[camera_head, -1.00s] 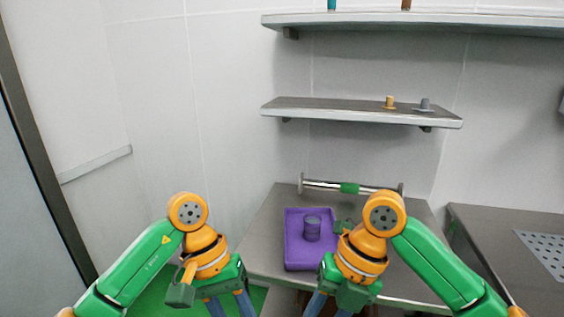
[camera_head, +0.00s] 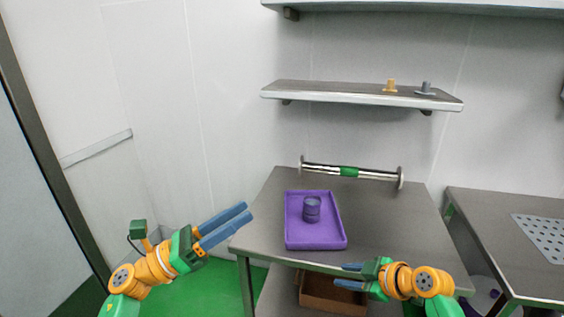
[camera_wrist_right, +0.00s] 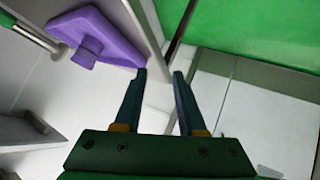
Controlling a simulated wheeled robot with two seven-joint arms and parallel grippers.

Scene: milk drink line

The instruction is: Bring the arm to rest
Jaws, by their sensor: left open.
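My left gripper (camera_head: 248,211) is at the lower left in the head view, in front of the left edge of the steel table. Its blue fingers point up and to the right, with nothing between them. My right gripper (camera_head: 341,275) is at the front edge of the table, low in the head view, with its fingers pointing left. In the right wrist view its two fingers (camera_wrist_right: 160,74) stand apart with nothing between them. Both grippers are apart from the purple tray.
A purple tray (camera_head: 316,242) with a dark purple cup (camera_head: 312,210) in it sits on the steel table (camera_head: 388,226). A rail (camera_head: 349,172) runs along the back. A wall shelf (camera_head: 330,93) holds a yellow (camera_head: 390,85) and a grey (camera_head: 426,87) item. An open brown box (camera_head: 333,294) is below.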

